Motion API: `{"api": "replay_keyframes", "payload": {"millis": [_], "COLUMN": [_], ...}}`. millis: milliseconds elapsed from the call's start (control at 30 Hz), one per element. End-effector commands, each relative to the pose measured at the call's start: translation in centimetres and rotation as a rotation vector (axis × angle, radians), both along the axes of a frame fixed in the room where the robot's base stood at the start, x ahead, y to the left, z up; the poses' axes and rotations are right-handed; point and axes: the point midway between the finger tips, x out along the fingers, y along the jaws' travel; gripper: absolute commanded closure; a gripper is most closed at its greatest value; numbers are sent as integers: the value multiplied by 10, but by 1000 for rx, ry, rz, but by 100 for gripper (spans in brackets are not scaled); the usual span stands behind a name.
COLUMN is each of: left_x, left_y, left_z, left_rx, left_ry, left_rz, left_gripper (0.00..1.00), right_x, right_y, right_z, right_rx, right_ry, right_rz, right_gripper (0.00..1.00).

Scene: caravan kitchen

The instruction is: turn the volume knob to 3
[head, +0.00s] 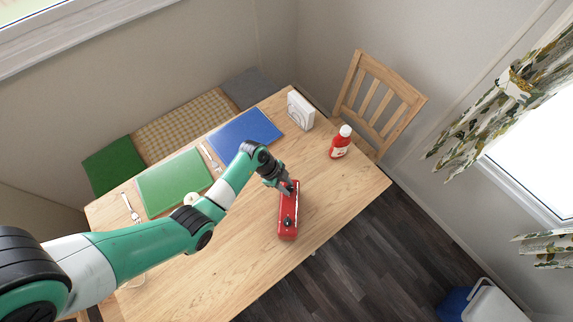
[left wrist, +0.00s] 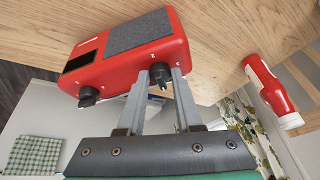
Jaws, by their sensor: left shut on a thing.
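A red radio (head: 288,222) stands on the wooden table, near the table's right edge in the head view. In the left wrist view the radio (left wrist: 105,42) shows a grey speaker panel, a dark display and two black knobs. One black knob (left wrist: 88,96) is free. The other black knob (left wrist: 160,74) is between the fingers of my left gripper (left wrist: 159,80), which is shut on it. The left gripper also shows in the head view (head: 285,189), at the radio's far end. I cannot tell which knob is for volume, and the scale marks are too small to read. My right gripper is not in view.
A green placemat (head: 173,182) and a blue placemat (head: 244,134) lie on the left side with cutlery. The table (head: 235,270) is clear in front of the radio.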

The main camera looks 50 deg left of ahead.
Motion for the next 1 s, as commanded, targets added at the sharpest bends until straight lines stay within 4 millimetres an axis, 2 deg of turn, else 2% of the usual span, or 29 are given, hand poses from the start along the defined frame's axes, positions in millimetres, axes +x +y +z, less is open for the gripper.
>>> {"api": "replay_keyframes", "payload": {"millis": [267, 567, 1000], "left_x": [2, 5, 9], "left_y": [1, 3, 3], "left_z": [1, 0, -3], "left_rx": [-1, -1, 0], "left_ry": [0, 0, -1], "left_rz": [-156, -429, -848], "left_gripper": [100, 100, 100], "right_x": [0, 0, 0], "right_y": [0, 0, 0], "right_z": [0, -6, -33], "right_rx": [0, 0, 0], "right_ry": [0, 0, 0], "right_rz": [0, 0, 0], "right_gripper": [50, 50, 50]}}
